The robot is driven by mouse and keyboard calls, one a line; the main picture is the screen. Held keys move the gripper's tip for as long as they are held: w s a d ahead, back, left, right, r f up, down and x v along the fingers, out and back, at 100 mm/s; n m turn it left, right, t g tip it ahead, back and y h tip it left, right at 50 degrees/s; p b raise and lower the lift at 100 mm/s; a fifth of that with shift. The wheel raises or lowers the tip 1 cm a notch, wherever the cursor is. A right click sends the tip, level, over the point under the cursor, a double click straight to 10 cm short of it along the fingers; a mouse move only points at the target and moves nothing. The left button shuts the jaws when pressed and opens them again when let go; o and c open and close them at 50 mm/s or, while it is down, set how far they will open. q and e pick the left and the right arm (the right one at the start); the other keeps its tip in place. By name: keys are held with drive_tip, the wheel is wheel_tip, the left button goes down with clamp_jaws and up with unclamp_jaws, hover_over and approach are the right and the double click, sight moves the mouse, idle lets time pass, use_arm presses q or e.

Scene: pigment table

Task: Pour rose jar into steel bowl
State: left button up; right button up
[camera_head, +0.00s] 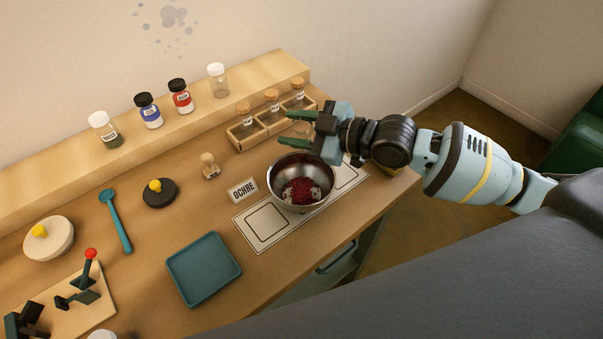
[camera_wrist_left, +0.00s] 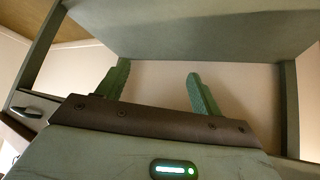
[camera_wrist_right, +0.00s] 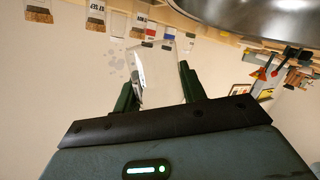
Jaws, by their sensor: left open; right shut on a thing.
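The steel bowl (camera_head: 328,168) stands on a white marked mat (camera_head: 267,238). Dark rose-red powder (camera_head: 300,188) with some greyish patches lies in its bottom. My right gripper (camera_head: 296,128) is above and behind the bowl in the head view. It is shut on a clear glass jar (camera_wrist_right: 160,72), which shows between its fingers in the right wrist view. The jar looks clear, with no powder I can make out; it is hard to make out in the head view. The bowl (camera_wrist_right: 240,15) also shows there. My left gripper (camera_wrist_left: 157,90) is open and empty in the left wrist view.
A wooden rack (camera_head: 237,138) of corked vials is left of my right gripper. An OCHRE card (camera_head: 243,190), stamp (camera_head: 210,167) and teal tray (camera_head: 203,270) lie left of the bowl.

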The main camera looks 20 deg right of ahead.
sight(297, 120)
drive_tip(key=shift+w+d+f+m+g+b, duration=0.15)
drive_tip(key=shift+w+m+g+b, duration=0.2)
drive_tip(key=shift+w+m, duration=0.05)
drive_tip(key=shift+w+d+f+m+g+b, duration=0.1)
drive_tip(key=shift+w+m+g+b, duration=0.25)
drive_tip(key=shift+m, duration=0.05)
use_arm(q)
drive_tip(key=shift+s+d+f+b, duration=0.1)
drive_tip(key=shift+s+f+b, duration=0.2)
drive_tip(key=shift+f, duration=0.45)
drive_tip(key=shift+s+f+b, duration=0.25)
drive_tip(key=shift+f, duration=0.5)
use_arm(e)
drive_tip(key=shift+w+d+m+g, duration=0.25)
drive_tip(key=shift+w+m+g, duration=0.45)
drive_tip(key=shift+m, duration=0.3)
use_arm(q)
drive_tip(key=shift+s+f+g, duration=0.1)
drive_tip(key=shift+s+g, duration=0.2)
drive_tip(key=shift+s, duration=0.15)
drive_tip(key=shift+w+d, duration=0.1)
drive_tip(key=shift+w, duration=0.25)
use_arm(e)
drive_tip(key=shift+d, duration=0.1)
